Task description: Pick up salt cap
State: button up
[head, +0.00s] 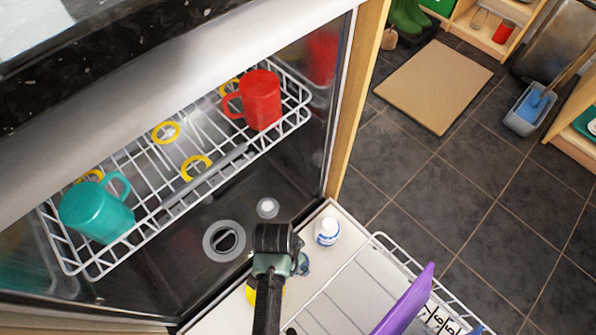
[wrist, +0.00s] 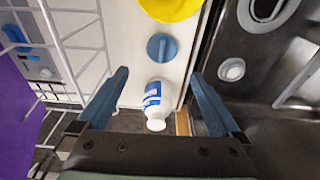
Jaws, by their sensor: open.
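A round blue cap with a raised grip bar (wrist: 161,46), which looks like the salt cap, lies on the pale open dishwasher door. In the head view the blue cap (head: 303,264) shows partly from behind my gripper (head: 290,265). In the wrist view my gripper (wrist: 160,75) is open and empty, its two blue fingers wide apart. The cap sits just beyond the fingertips, roughly centred between them. A white bottle with a blue label (wrist: 154,100) appears between the fingers, nearer than the cap; it also shows in the head view (head: 327,231).
A yellow round item (wrist: 172,6) lies beyond the cap. The tub floor has a round drain filter (head: 223,241) and a smaller ring with a white centre (head: 267,207). A wire rack (head: 160,195) holds mugs above. A purple plate (head: 405,301) stands in the rack on the right.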

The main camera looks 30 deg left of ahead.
jog(key=f+b, duration=0.1)
jog(key=f, duration=0.1)
jog(key=f+b, duration=0.2)
jog(key=f, duration=0.1)
jog(key=w+f+b, duration=0.1)
jog(key=f, duration=0.1)
jog(key=shift+d+f+b, duration=0.15)
jog(key=shift+b, duration=0.2)
jog(key=f+b, duration=0.2)
jog(key=w+f+b, duration=0.1)
jog(key=f+b, duration=0.2)
jog(key=shift+f, duration=0.1)
